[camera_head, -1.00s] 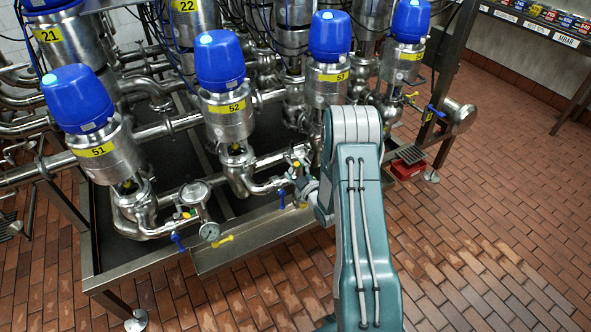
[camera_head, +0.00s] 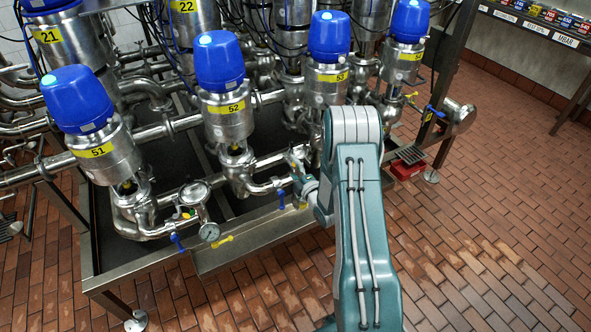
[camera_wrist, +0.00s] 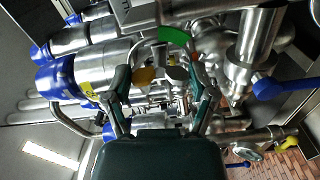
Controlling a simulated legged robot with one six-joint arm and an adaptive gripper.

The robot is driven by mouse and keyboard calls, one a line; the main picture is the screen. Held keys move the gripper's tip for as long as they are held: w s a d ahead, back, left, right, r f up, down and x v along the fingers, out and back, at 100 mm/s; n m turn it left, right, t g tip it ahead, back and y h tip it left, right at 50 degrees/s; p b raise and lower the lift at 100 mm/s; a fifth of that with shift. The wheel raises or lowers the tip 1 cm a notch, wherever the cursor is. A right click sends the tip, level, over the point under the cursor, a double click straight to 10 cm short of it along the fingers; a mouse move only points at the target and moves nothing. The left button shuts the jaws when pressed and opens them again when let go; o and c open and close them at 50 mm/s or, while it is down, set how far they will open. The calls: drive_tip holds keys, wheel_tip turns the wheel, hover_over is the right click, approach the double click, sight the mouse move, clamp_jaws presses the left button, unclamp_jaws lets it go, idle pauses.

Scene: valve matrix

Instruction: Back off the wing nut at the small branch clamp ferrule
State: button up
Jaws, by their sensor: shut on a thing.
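My gripper (camera_head: 299,160) is at the small pipework at the front of the valve frame, just right of the elbow below valve 52. In the wrist view my gripper (camera_wrist: 158,62) has its two teal fingers around a small metal fitting, apparently the wing nut at the branch clamp ferrule. The nut is too small and too covered to make out clearly. In the head view my wrist and fingers hide most of the clamp. A yellow-orange part (camera_wrist: 145,76) and a green part (camera_wrist: 174,36) show near the fingers in the wrist view.
Valve 52 (camera_head: 226,108) and valve 53 (camera_head: 328,78) stand behind my gripper. The tiled floor (camera_head: 480,240) on the right is clear.

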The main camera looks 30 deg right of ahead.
drive_tip(key=shift+a+f, duration=0.15)
drive_tip(key=shift+f, duration=0.05)
idle(0.3)
drive_tip(key=o, duration=1)
drive_tip(key=shift+o, duration=0.2)
drive_tip(key=shift+r, duration=0.1)
drive_tip(key=s, duration=1.2)
drive_tip(key=shift+d, duration=0.2)
drive_tip(key=shift+w, duration=0.15)
